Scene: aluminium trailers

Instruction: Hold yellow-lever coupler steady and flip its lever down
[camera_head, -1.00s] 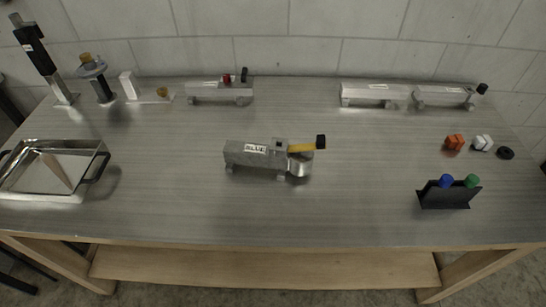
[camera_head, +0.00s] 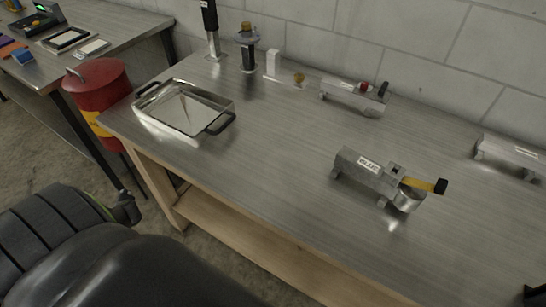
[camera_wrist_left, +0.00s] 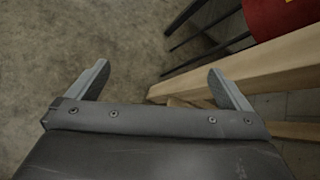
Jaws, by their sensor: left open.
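The yellow-lever coupler (camera_head: 371,176) is a grey metal block with a white label and a round cup at its right end. It sits on the metal bench. Its yellow lever (camera_head: 418,184), with a black tip, sticks out to the right over the cup, about level. My left gripper (camera_wrist_left: 160,82) is open and empty in the left wrist view, over the floor beside the bench's wooden frame. In the head view my left arm is at the lower left, well away from the coupler.
A metal tray (camera_head: 222,124) with black handles stands at the bench's left end. Another coupler with a red knob (camera_head: 353,97) is at the back, and a third (camera_head: 508,157) at the right. A red bin (camera_head: 98,88) stands left of the bench. The bench around the coupler is clear.

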